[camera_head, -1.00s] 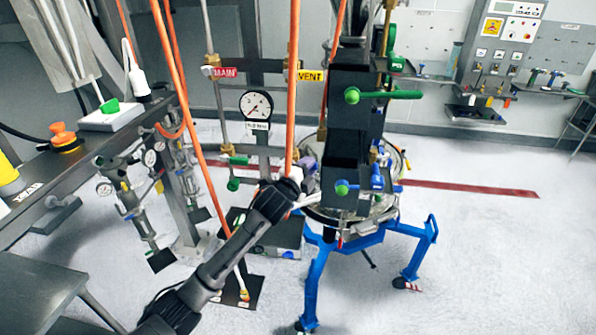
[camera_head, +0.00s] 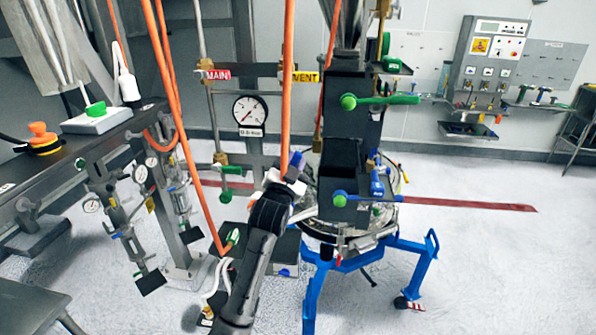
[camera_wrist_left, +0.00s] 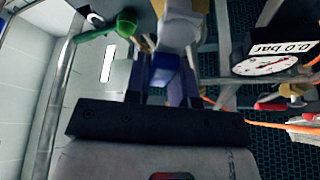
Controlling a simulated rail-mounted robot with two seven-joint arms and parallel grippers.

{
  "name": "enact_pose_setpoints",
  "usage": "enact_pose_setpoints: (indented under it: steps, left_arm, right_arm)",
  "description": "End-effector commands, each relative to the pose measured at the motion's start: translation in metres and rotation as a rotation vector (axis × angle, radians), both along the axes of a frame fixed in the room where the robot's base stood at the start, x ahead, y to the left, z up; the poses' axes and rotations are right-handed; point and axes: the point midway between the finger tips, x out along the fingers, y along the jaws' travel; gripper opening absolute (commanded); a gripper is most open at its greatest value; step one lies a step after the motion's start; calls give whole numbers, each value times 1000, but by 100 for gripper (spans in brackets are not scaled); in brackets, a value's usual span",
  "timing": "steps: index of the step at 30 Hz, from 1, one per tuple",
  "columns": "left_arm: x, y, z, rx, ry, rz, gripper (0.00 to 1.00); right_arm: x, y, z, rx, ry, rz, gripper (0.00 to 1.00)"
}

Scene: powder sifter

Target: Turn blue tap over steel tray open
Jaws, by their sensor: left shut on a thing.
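My left gripper (camera_head: 292,172) is left of a dark upright column, with its jaws shut on a blue-and-white piece (camera_wrist_left: 165,68). In the left wrist view the blue part lies between the fingers and a pale part extends beyond it. I cannot tell whether this piece is a tap. A blue-handled lever (camera_head: 365,198) sticks out to the right from the column's lower part, apart from the gripper. A small steel tray (camera_head: 458,129) is on the far wall below a panel with small coloured taps. My right gripper is not in view.
A green-handled lever (camera_head: 390,99) is higher on the column. A pressure gauge (camera_head: 250,111) and orange hoses (camera_head: 289,70) are near my left arm. A blue stand (camera_head: 400,243) is below right. A bench (camera_head: 60,175) is at left.

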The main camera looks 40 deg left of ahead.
Motion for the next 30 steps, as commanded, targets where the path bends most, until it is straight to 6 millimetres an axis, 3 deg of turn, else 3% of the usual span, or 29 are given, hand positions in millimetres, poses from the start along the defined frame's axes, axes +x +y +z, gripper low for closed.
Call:
enact_pose_setpoints:
  steps: [15,30]
  left_arm:
    - [-8,16,3,-349,-169,0,0]
    - [-10,22,4,-454,-222,1,0]
  right_arm:
    - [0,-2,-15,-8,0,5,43]
    - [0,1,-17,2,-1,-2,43]
